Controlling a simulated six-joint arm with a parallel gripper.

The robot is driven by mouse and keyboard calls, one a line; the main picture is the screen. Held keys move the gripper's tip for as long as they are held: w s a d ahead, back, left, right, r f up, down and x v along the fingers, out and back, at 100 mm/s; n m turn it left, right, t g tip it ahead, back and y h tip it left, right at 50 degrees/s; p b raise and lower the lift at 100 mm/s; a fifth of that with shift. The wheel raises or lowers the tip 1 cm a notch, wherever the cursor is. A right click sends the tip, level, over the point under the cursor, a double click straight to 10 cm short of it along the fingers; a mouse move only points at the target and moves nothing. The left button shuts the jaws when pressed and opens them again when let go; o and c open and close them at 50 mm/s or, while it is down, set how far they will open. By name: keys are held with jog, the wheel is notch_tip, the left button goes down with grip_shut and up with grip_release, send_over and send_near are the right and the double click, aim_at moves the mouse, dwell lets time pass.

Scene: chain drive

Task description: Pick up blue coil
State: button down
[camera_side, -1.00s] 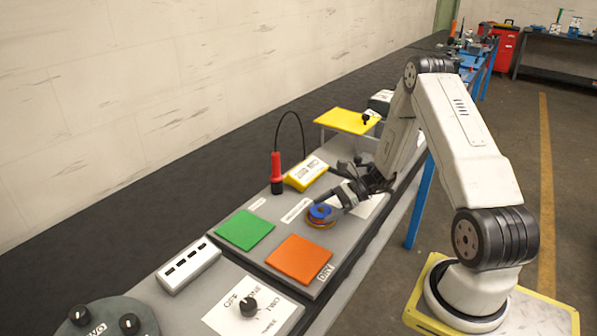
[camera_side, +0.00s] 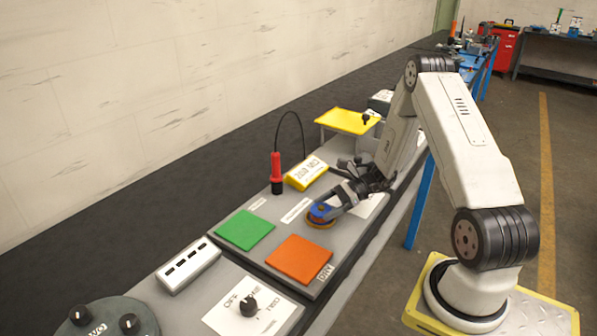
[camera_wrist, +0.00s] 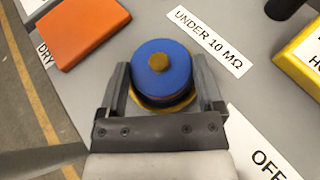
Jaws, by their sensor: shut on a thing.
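The blue coil (camera_side: 321,210) is a round blue spool with a brass-coloured centre and a yellowish lower rim. It sits on the grey panel (camera_side: 262,273), beyond the orange pad. In the wrist view the blue coil (camera_wrist: 163,68) lies between the two fingers of my gripper (camera_wrist: 163,80), one finger on each side. In the side view my gripper (camera_side: 335,207) reaches it from the right and is shut on it. The coil looks upright and at the panel's surface; I cannot tell whether it is lifted at all.
An orange pad (camera_side: 299,259) and a green pad (camera_side: 245,229) lie in front of the coil. A red probe (camera_side: 276,173) with a black cable and a yellow meter (camera_side: 306,174) stand behind it. A label reading UNDER 10 MΩ (camera_wrist: 208,40) lies close by.

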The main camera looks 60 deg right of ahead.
jog(key=shift+r, duration=1.5)
jog(key=s+a+r, duration=0.5)
jog(key=s+r, duration=0.4)
jog(key=s, duration=0.4)
jog(key=shift+r, duration=0.35)
jog(key=w+a+r, duration=0.1)
jog(key=w+a, duration=1)
jog(key=w, duration=0.2)
jog(key=shift+w+t, duration=0.15)
jog(key=shift+t, duration=0.15)
